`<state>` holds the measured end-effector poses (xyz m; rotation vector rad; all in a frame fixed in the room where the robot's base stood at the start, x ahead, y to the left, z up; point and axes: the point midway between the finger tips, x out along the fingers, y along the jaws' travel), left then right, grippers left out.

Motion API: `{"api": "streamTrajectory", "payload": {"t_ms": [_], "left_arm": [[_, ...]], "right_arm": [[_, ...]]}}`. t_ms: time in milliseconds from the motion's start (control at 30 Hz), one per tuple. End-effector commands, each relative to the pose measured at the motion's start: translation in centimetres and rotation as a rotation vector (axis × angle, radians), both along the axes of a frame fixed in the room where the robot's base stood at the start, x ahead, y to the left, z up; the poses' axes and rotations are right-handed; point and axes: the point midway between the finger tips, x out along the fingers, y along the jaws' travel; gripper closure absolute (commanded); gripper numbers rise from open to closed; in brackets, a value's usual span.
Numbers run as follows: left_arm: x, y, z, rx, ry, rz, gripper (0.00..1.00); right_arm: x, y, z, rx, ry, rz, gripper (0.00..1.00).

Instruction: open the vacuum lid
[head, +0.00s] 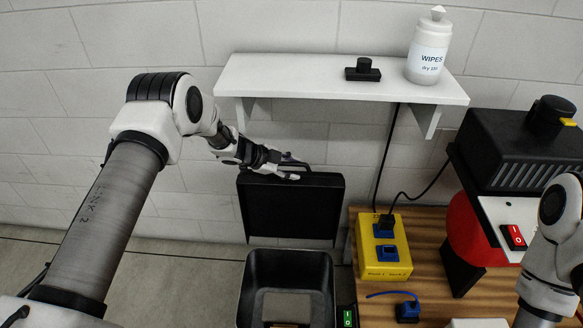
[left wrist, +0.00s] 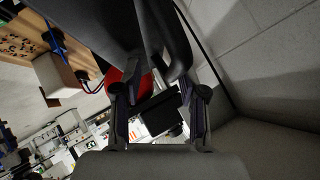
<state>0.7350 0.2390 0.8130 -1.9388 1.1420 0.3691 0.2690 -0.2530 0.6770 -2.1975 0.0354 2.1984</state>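The vacuum's black lid (head: 290,207) stands raised, roughly upright, at the back of the dark open vacuum body (head: 243,290). My left gripper (head: 292,168) is at the lid's top edge, beside a thin dark handle. In the left wrist view my left gripper (left wrist: 158,108) has its two fingers well apart, with no object clearly clamped between them. A dark loop-like part (left wrist: 172,45), apparently the lid's handle, shows just beyond the fingers. Whether a finger touches the lid is unclear. My right arm is at the right edge of the head view, and its gripper is out of view.
A white shelf (head: 300,85) above holds a wipes bottle (head: 429,50) and a black knob-like part (head: 363,70). A wooden bench (head: 430,260) at right carries a yellow socket box (head: 384,262), cables and a red-and-black machine (head: 520,150). Clear floor lies left of the vacuum.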

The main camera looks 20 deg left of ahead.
Motion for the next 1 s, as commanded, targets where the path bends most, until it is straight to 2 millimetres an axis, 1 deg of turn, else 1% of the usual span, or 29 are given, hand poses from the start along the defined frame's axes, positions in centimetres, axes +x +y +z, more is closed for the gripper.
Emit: {"api": "streamTrajectory", "payload": {"t_ms": [67, 167, 400, 567, 700, 900, 933, 967, 1000], "left_arm": [[-0.2, 0.3, 0.1, 0.0, 0.002, 0.001, 0.61], [-0.9, 1.1, 1.0, 0.0, 0.001, 0.003, 0.61], [-4.1, 4.6, 4.8, -0.003, -0.002, 0.004, 0.61], [-5.8, 6.3, 6.7, -0.002, -0.001, 0.001, 0.61], [-6.4, 6.9, 7.3, -0.001, 0.001, 0.001, 0.61], [-6.5, 6.9, 7.3, 0.0, 0.0, 0.0, 0.61], [-6.4, 6.9, 7.3, 0.0, 0.0, 0.0, 0.68], [-6.4, 6.9, 7.3, -0.002, 0.002, 0.002, 0.78], [-6.4, 6.9, 7.2, -0.009, 0.009, 0.01, 0.93]], "right_arm": [[0.0, 0.0, 0.0, 0.0, 0.0, 0.0, 0.6], [0.0, 0.0, 0.0, 0.0, 0.0, 0.0, 0.6], [0.0, 0.0, 0.0, 0.0, 0.0, 0.0, 0.6], [0.0, 0.0, 0.0, 0.0, 0.0, 0.0, 0.6], [0.0, 0.0, 0.0, 0.0, 0.0, 0.0, 0.6], [0.0, 0.0, 0.0, 0.0, 0.0, 0.0, 0.6], [0.0, 0.0, 0.0, 0.0, 0.0, 0.0, 0.6], [0.0, 0.0, 0.0, 0.0, 0.0, 0.0, 0.6], [0.0, 0.0, 0.0, 0.0, 0.0, 0.0, 0.6]]}}
